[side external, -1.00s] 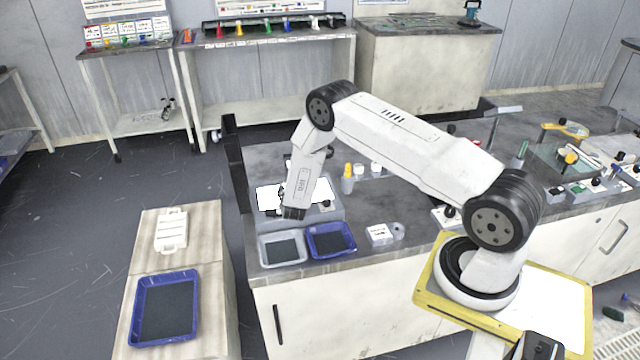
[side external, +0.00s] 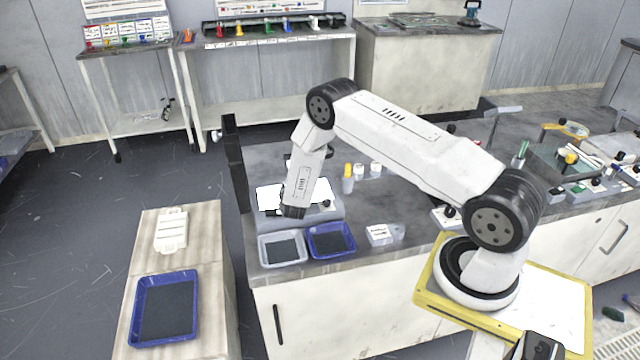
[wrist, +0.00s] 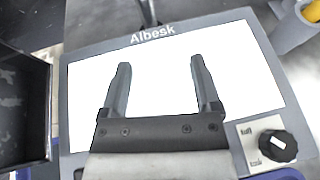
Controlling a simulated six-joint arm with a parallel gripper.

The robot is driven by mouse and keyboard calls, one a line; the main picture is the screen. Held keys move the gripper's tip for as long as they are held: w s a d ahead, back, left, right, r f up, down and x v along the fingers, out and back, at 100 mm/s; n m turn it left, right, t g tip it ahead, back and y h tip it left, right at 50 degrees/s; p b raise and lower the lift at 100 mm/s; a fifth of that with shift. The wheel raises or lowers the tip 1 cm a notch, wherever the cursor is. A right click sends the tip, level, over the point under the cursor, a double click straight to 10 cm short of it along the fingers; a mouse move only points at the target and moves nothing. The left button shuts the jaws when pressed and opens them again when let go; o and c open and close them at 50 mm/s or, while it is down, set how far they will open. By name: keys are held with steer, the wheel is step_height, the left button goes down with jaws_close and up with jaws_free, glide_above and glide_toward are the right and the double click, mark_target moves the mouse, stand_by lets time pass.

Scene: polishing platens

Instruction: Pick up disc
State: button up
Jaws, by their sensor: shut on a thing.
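My gripper (wrist: 160,65) hangs over the white panel (wrist: 235,65) of the grey unit marked Albesk. In the side view my gripper (side external: 293,212) is at the near edge of that unit (side external: 335,212), its fingertips hard to make out. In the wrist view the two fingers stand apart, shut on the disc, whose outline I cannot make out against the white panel.
A grey tray (side external: 262,250) and a blue tray (side external: 351,250), both with dark linings, sit in front of the unit. A small white box (side external: 378,234) stands to their right. A yellow-topped bottle (side external: 348,180) stands behind. Another blue tray (side external: 138,318) lies on the pale cabinet.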

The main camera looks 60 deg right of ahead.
steer(key=shift+r, duration=0.65)
steer(key=s+a+r, duration=0.5)
steer(key=s+r, duration=0.6)
steer(key=s, duration=0.2)
steer(key=shift+r, duration=0.15)
steer(key=w+a+r+n+t+y, duration=0.2)
steer(key=w+a+r+n+y, duration=0.1)
steer(key=a+r, duration=0.6)
steer(key=w+a+r+n+t+y, duration=0.2)
steer(key=w+a+r+n+y, duration=0.1)
steer(key=a+r, duration=0.6)
steer(key=shift+a+r+n+t+y, duration=0.25)
steer(key=shift+r+n+t+y, duration=0.2)
steer(key=shift+r+n, duration=0.3)
steer(key=shift+w+d, duration=0.1)
